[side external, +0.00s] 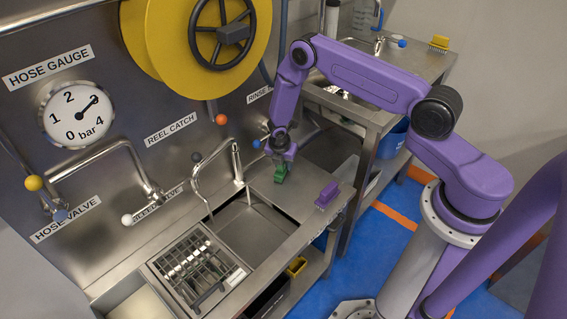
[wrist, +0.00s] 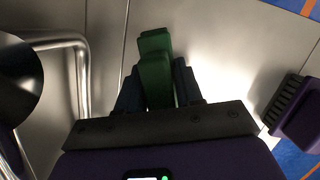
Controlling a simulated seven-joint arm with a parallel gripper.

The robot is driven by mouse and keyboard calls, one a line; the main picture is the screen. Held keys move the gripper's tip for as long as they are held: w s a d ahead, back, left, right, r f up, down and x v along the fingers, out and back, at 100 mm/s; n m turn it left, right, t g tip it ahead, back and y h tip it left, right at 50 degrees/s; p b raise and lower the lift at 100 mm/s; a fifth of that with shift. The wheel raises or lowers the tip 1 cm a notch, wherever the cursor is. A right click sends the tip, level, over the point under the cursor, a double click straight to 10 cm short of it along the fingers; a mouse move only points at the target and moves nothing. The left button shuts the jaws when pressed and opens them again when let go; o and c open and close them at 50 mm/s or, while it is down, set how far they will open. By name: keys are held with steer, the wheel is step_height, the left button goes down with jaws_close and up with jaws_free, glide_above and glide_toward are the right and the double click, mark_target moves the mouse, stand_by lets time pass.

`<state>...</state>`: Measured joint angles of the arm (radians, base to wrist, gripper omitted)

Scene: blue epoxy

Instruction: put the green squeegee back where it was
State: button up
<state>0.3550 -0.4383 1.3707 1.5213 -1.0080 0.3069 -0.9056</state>
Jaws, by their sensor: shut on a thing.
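The green squeegee (side external: 280,174) is below my gripper (side external: 281,158) in the side view, over the steel counter just beyond the sink basin. In the wrist view the green squeegee (wrist: 155,68) sits between the two dark fingers of my gripper (wrist: 158,85), which are shut on it. Only its green part shows; the rest is hidden by the fingers or too small to make out. I cannot tell whether its lower end touches the counter.
A purple brush (side external: 327,194) lies on the counter to the right; it also shows in the wrist view (wrist: 298,108). A steel tap (side external: 211,166) stands left of my gripper. The sink basin (side external: 255,232) and a wire rack (side external: 197,268) are nearer the camera.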

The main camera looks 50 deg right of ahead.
steer(key=o, duration=1.1)
steer(key=shift+f, duration=0.1)
steer(key=v, duration=1.2)
steer(key=shift+r, duration=0.35)
steer(key=s+a+r+m+y, duration=0.1)
steer(key=s+a+r+m, duration=0.2)
steer(key=s+a+r, duration=0.35)
steer(key=s+a+r+m, duration=0.2)
steer(key=s+a+r, duration=0.15)
steer(key=r, duration=0.55)
steer(key=s+r+m+y, duration=0.1)
steer(key=s+r, duration=0.3)
steer(key=s, duration=0.8)
steer(key=s+d+r+m+g+y, duration=0.1)
steer(key=s+r+m, duration=0.3)
steer(key=s, duration=0.9)
steer(key=shift+d+r, duration=0.2)
steer(key=shift+r, duration=0.3)
